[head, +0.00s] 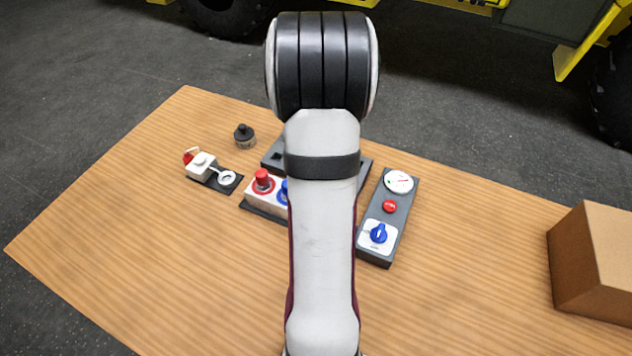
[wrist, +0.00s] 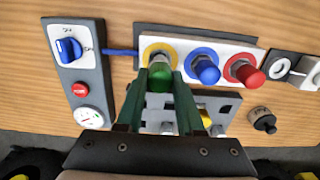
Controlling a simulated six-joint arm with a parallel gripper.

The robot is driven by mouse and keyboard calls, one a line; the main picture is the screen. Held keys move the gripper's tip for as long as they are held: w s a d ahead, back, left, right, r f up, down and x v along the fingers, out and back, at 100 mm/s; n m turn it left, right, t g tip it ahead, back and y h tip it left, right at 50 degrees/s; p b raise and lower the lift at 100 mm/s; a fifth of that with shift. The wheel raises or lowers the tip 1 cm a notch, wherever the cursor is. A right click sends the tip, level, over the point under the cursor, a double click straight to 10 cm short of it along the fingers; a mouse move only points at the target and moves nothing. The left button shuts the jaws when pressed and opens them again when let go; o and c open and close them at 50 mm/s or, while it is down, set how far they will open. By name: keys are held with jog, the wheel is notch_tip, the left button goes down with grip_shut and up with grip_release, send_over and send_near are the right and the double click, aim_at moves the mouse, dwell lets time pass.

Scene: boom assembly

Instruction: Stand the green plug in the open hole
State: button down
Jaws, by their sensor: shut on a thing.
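My gripper (wrist: 160,80) is shut on the green plug (wrist: 159,84), as the wrist view shows. The plug's pale end points at the yellow-ringed place (wrist: 149,48) on the white block (wrist: 222,45) and overlaps it in the picture. I cannot tell whether it is in the hole or just above it. On the same block a blue plug (wrist: 205,70) stands in a blue ring and a red plug (wrist: 245,72) in a red ring. In the head view my arm hides the gripper and green plug; the red plug (head: 262,178) shows there.
A grey slotted plate (wrist: 228,103) lies beside the block. A panel with gauge, red button and blue knob (head: 378,234) stands on the other side. A black knob (head: 244,134), a small white fitting (head: 201,168) and a cardboard box (head: 592,262) are on the wooden table (head: 470,290).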

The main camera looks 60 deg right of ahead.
jog(key=shift+f, duration=0.2)
jog(key=shift+f, duration=0.75)
jog(key=shift+c, duration=2.3)
grip_release()
jog(key=shift+r, duration=0.15)
notch_tip(320, 180, up, 7)
jog(key=shift+f, duration=0.1)
